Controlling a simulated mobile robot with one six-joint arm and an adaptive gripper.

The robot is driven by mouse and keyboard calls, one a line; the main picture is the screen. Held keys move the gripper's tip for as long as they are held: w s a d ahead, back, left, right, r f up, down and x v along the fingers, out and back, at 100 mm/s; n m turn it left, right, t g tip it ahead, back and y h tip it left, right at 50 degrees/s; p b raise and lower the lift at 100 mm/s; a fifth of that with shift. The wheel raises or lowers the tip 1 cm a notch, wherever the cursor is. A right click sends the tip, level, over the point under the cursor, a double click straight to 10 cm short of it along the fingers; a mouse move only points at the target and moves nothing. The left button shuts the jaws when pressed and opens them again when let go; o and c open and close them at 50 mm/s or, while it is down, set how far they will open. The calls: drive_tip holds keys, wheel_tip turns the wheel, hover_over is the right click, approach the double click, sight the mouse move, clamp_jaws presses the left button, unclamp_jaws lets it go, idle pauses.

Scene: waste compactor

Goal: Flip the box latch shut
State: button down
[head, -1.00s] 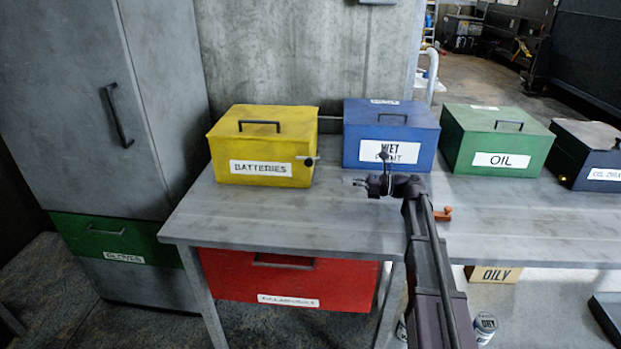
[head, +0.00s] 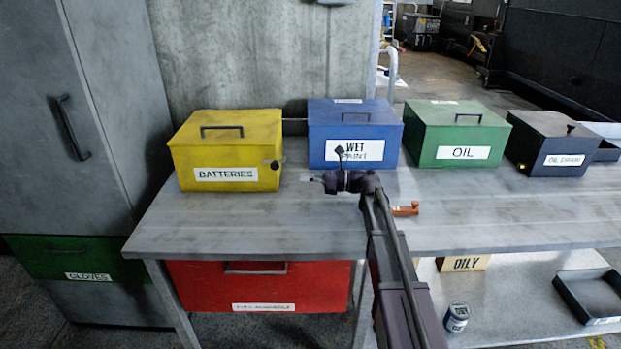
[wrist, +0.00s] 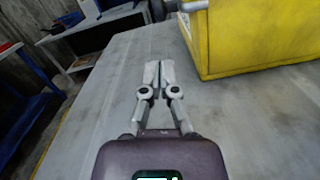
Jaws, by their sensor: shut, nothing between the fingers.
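The yellow box labelled BATTERIES (head: 225,158) stands upright on the grey table, lid down. Its small dark latch (head: 272,165) sits on the front face near the right edge; its exact angle is too small to tell. The box's yellow corner (wrist: 240,40) fills the upper right of the wrist view, with a grey rod-like part (wrist: 193,5) beside its edge at the top. My gripper (head: 316,180) is right of the box and latch, apart from them, in front of the blue box. In the wrist view my gripper (wrist: 151,68) is shut and empty over the table.
The blue WET PAINT box (head: 325,150), green OIL box (head: 430,153) and dark oil drain box (head: 545,160) stand in a row to the right. A small orange object (head: 405,209) lies by my arm. The front left tabletop (head: 230,220) is clear.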

sight(273, 162)
drive_tip(key=shift+w+a+r, duration=0.15)
drive_tip(key=shift+a, duration=1.55)
drive_tip(key=shift+w+a+r, duration=0.15)
drive_tip(key=shift+a, duration=1.55)
drive_tip(key=shift+a+p, duration=0.1)
drive_tip(key=shift+p, duration=0.25)
drive_tip(key=shift+r+p, duration=0.2)
drive_tip(key=shift+p, duration=0.1)
